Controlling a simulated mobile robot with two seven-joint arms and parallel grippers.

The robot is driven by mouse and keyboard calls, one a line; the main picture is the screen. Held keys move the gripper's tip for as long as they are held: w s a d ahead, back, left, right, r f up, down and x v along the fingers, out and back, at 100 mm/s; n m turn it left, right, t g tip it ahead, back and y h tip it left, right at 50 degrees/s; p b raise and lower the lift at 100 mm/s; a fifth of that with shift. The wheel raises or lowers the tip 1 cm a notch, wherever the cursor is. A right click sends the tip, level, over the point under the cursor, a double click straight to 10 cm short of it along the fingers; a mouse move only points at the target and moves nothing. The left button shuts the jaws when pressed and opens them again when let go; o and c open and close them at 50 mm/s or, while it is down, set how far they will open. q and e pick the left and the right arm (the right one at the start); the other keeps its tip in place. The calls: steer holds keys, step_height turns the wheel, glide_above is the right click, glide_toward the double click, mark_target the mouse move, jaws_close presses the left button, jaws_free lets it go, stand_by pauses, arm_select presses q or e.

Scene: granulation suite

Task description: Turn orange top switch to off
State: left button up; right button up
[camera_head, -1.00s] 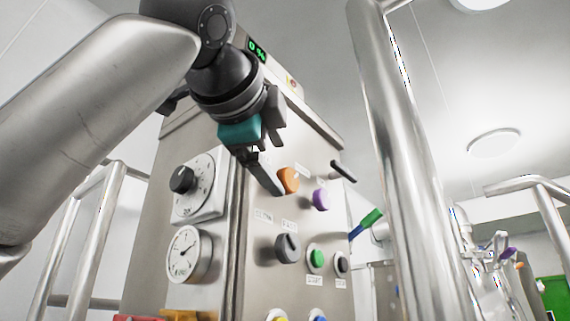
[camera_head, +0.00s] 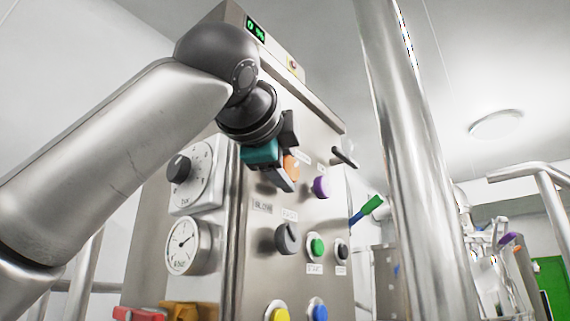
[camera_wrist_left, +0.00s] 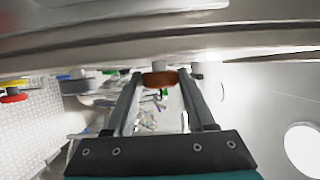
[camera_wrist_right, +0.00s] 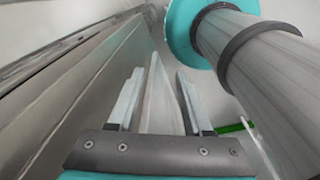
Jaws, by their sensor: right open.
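The orange top switch (camera_head: 292,166) is a round knob on the steel control panel, left of the purple knob, partly hidden by my left gripper (camera_head: 286,161). In the left wrist view the orange switch (camera_wrist_left: 158,79) lies between the tips of the left gripper (camera_wrist_left: 159,77). Its fingers stand wide apart, one on each side of the knob; I cannot tell whether they touch it. My right gripper (camera_wrist_right: 160,76) shows only in its wrist view, open and empty beside a slanted metal surface.
The panel carries a purple knob (camera_head: 321,187), a dark grey knob (camera_head: 287,238), a green button (camera_head: 317,247), a black button (camera_head: 341,251), a dial (camera_head: 192,175) and a gauge (camera_head: 183,246). A steel post (camera_head: 403,150) stands in front, right of the panel.

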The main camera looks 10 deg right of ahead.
arm_select(q)
jaws_close()
steer(key=shift+f+h+b, duration=0.25)
steer(key=shift+h+b, duration=0.05)
steer(key=shift+b, duration=0.4)
steer(key=n+t+b, duration=0.1)
steer(key=b, duration=0.1)
steer(key=t+b, duration=0.2)
steer(key=shift+d+f+n+h+b, duration=0.1)
steer(key=shift+f+n+h+b, duration=0.2)
steer(key=shift+f+n+h, duration=0.1)
steer(key=shift+w+n+t+b, duration=0.1)
steer(key=shift+n+t+b, duration=0.5)
steer(key=shift+t+b, duration=0.35)
steer(key=shift+r+n+t+b, duration=0.1)
steer(key=shift+n+t+b, duration=0.3)
steer(key=shift+t, duration=0.35)
steer(key=o, duration=0.5)
jaws_free()
steer(key=shift+r, duration=0.1)
